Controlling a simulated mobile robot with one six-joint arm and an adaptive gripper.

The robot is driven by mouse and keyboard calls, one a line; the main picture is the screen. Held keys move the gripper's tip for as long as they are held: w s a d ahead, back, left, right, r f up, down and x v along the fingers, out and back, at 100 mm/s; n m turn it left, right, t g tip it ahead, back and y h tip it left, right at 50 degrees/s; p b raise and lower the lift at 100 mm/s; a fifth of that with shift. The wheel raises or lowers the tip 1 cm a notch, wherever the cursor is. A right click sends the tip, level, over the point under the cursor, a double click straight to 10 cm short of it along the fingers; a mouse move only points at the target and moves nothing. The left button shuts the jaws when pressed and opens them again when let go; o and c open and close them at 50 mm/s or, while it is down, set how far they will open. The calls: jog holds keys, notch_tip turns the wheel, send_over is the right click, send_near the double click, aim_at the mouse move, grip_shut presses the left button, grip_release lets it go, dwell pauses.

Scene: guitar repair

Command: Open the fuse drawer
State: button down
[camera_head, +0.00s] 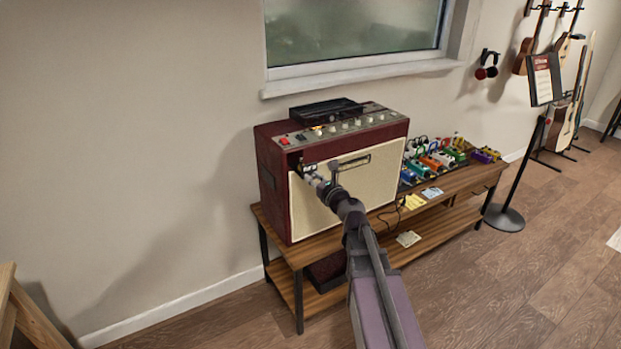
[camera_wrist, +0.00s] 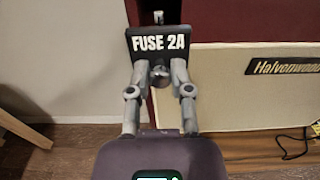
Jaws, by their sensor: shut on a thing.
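The dark red amplifier (camera_head: 274,205) with a cream grille stands on a wooden bench. In the wrist view, a black plate marked "FUSE 2A" (camera_wrist: 160,43) faces me at the amplifier's dark red side (camera_wrist: 186,22). A small rounded grey part (camera_wrist: 160,75) shows just below the plate, between my fingertips. My gripper (camera_wrist: 160,72) is shut on this part of the fuse drawer. In the head view, my gripper (camera_head: 309,174) is at the upper left of the amplifier's front. I cannot tell how far the drawer stands out.
Several coloured pedals (camera_head: 435,160) sit on the wooden bench (camera_head: 465,182) right of the amplifier. A black box (camera_head: 325,110) lies on the amplifier's top. A music stand (camera_head: 523,165) stands farther right. Open floor lies in front of the bench.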

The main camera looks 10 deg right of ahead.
jog(key=c, duration=0.5)
grip_release()
jog(key=shift+s+d, duration=0.1)
jog(key=shift+s, duration=0.2)
jog(key=shift+c, duration=0.2)
jog(key=shift+w, duration=0.15)
jog(key=v, duration=0.7)
jog(key=shift+s, duration=0.3)
